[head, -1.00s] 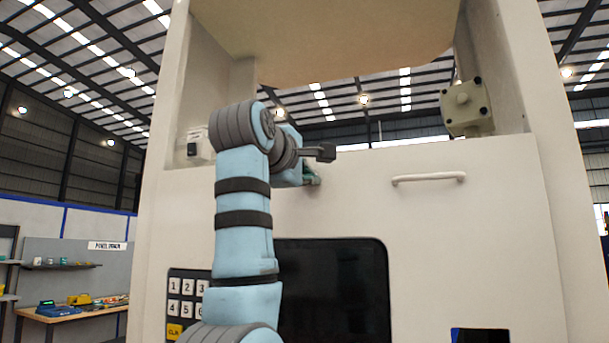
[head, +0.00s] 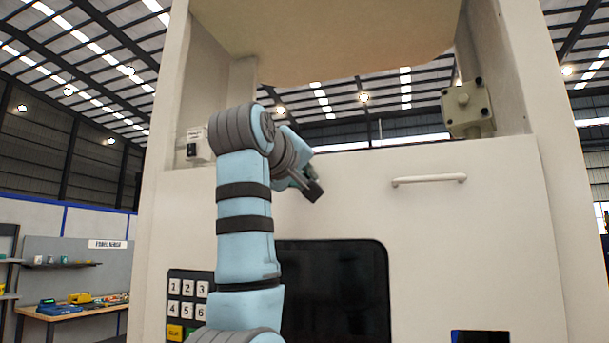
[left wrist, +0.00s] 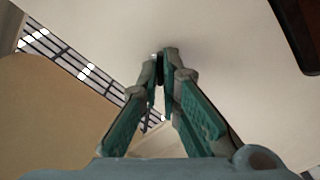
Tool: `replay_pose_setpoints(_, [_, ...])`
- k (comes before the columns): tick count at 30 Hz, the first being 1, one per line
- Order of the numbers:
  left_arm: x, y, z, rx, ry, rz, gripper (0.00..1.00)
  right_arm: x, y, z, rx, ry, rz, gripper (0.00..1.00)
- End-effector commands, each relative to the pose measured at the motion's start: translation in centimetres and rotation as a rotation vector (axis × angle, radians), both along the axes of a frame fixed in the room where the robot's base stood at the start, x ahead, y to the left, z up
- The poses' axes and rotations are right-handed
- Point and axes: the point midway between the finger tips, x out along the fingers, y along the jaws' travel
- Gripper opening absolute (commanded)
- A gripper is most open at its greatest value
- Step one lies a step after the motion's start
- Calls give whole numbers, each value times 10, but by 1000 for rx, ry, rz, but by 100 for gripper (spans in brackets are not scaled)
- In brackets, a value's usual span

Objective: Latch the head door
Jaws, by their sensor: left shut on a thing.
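The head door (head: 420,225) is the wide cream front panel of the dispenser, with a white bar handle (head: 430,180) at its upper right. It looks flush with the frame. My left gripper (head: 307,180) is at the door's upper middle, left of the handle, its fingertips mostly hidden by my wrist. In the left wrist view my fingers (left wrist: 160,62) close together against the cream surface. They are shut on a small dark piece, apparently the latch (left wrist: 160,70), which they mostly hide. Its angle cannot be told. My right gripper is not in view.
A dark screen (head: 335,290) and a keypad (head: 188,298) lie below my left wrist. A beige box with a knob (head: 467,108) stands at the opening's right, a small switch box (head: 196,146) at its left. A workbench (head: 75,310) stands far left.

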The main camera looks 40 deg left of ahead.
Motion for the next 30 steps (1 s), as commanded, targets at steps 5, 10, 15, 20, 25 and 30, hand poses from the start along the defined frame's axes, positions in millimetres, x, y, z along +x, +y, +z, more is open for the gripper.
replay_pose_setpoints(5, [0,0,0,155,55,1,0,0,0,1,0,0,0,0])
replay_pose_setpoints(10, [0,0,0,306,108,1,0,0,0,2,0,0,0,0])
replay_pose_setpoints(15, [0,0,0,452,160,0,0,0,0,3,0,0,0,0])
replay_pose_setpoints(20, [0,0,-1,569,201,0,0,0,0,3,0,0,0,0])
replay_pose_setpoints(25, [0,0,-1,661,234,0,0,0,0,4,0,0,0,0])
replay_pose_setpoints(30, [0,0,-1,719,254,0,0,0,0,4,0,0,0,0])
